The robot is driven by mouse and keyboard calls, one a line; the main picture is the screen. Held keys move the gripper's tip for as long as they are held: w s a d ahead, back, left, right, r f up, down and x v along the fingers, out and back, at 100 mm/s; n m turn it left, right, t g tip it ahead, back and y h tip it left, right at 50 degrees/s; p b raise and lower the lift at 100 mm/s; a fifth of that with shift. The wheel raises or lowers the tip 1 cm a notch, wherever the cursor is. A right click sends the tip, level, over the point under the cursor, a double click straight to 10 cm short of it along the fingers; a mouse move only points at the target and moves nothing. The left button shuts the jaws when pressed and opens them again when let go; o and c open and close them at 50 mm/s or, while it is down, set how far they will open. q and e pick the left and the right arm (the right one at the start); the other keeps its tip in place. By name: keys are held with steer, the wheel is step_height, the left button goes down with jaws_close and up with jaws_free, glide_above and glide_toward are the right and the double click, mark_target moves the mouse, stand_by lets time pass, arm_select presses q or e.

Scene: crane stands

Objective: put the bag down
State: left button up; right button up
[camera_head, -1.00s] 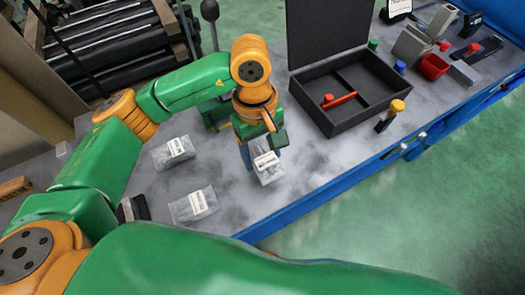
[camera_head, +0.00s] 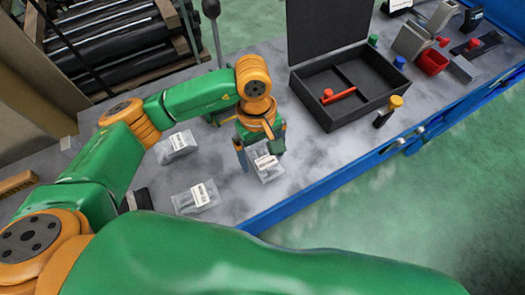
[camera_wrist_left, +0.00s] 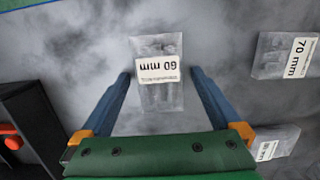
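A clear plastic bag (camera_head: 268,172) with a white label lies on the grey table below my left gripper (camera_head: 260,152). In the left wrist view the bag (camera_wrist_left: 160,101) is labelled "60 mm", with metal parts inside. The blue fingers of my left gripper (camera_wrist_left: 160,74) are spread, one on each side of the bag, with gaps between. Part of the bag is hidden by the gripper in the head view. My right gripper is out of view.
Two more labelled bags lie to the left, one farther back (camera_head: 177,146) and one nearer (camera_head: 196,198). An open black case (camera_head: 343,114) holds a red-handled tool (camera_head: 338,96). A yellow-topped tool (camera_head: 389,111) stands beside it. The table's blue front edge (camera_head: 300,205) is close.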

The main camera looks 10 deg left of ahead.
mark_target(259, 149)
arm_select(q)
steer(key=shift+r+p, duration=0.3)
steer(key=shift+w+r+b, duration=0.15)
steer(key=shift+r+b, duration=0.15)
steer(key=shift+b, duration=0.05)
step_height(259, 149, up, 11)
steer(key=w+a+b, duration=0.1)
steer(key=b, duration=0.1)
steer(key=shift+a, duration=0.1)
